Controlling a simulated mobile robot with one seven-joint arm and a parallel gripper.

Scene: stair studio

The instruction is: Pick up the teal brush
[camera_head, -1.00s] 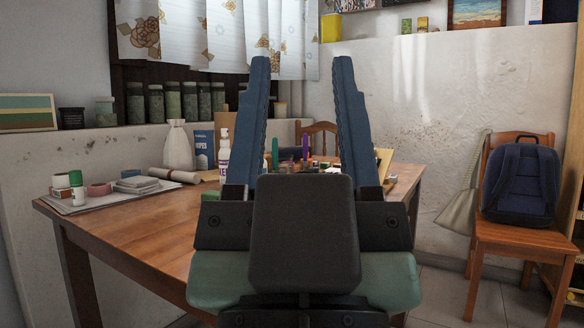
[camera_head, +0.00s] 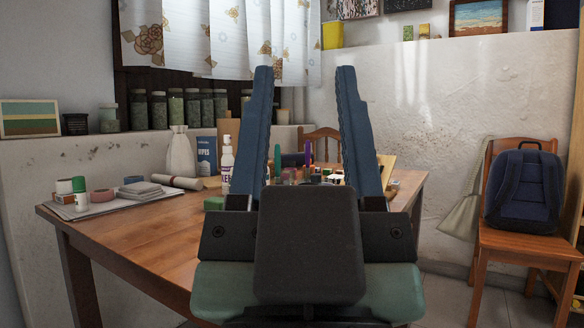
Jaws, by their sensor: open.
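My gripper (camera_head: 309,75) is open and empty in the head view. Its two long blue fingers point up and away, and stand in front of the wooden table (camera_head: 130,240). Between the fingers, toward the back of the table, a thin upright teal item (camera_head: 277,163) shows beside the left finger. It may be the teal brush, but it is too small to be sure. A purple upright item (camera_head: 308,152) stands to its right. My gripper is apart from both and nearer to the camera. My gripper hides the middle front of the table.
A white spray bottle (camera_head: 226,165), a wipes pack (camera_head: 206,155) and a pale vase (camera_head: 180,153) stand on the table. Tape rolls and papers lie at its left. A wooden chair with a blue backpack (camera_head: 524,188) is at the right. Bare floor shows between table and chair.

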